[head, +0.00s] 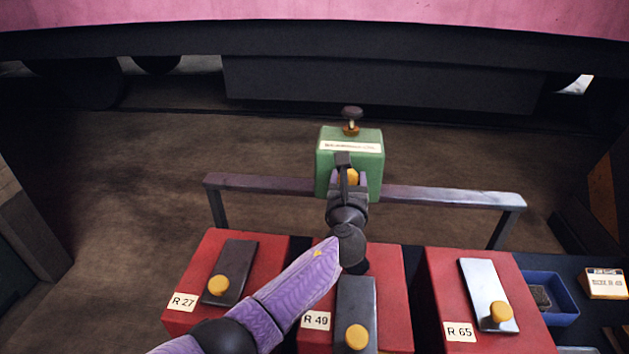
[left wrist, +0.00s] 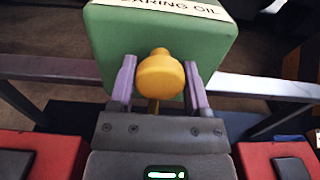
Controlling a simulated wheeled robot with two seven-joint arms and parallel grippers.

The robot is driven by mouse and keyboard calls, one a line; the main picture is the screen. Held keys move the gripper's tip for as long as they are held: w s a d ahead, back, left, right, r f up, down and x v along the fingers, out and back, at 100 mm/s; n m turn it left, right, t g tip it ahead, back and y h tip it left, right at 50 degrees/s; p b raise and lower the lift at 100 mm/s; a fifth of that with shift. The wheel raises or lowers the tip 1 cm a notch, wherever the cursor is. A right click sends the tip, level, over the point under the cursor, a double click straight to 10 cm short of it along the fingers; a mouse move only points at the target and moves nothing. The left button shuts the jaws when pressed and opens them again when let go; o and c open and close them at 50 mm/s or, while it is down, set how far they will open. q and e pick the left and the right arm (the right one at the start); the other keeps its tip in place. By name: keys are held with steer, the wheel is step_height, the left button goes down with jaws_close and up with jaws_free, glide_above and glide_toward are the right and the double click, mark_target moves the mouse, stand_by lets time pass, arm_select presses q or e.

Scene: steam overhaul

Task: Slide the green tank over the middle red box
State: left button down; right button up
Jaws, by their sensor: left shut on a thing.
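The green tank (head: 371,165) has a white label, partly reading "EARING OIL" in the left wrist view (left wrist: 108,50), a dark cap on top and a yellow knob (left wrist: 160,75) on its near face. My left gripper (head: 350,178) is shut on that knob. The tank is upright at the metal rail, behind the red boxes; whether it touches the rail I cannot tell. The middle red box (head: 393,300), labelled R 49, has a dark plate with a yellow knob on top. My left arm covers part of this box. My right gripper is not in view.
Red boxes R 27 (head: 272,270) and R 65 (head: 445,285) flank the middle one. The metal rail (head: 450,196) runs behind them. A blue tray (head: 565,308) and a small labelled box (head: 604,284) are at right. Open floor lies beyond the rail.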

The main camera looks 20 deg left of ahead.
arm_select(q)
steer(key=d, duration=0.3)
steer(key=shift+w+b, duration=0.3)
steer(key=shift+w, duration=0.05)
steer(key=shift+c, duration=0.3)
jaws_free()
steer(key=p+v, duration=0.4)
steer(key=v, duration=0.5)
steer(key=shift+s+p, duration=0.3)
steer(key=shift+s, duration=0.1)
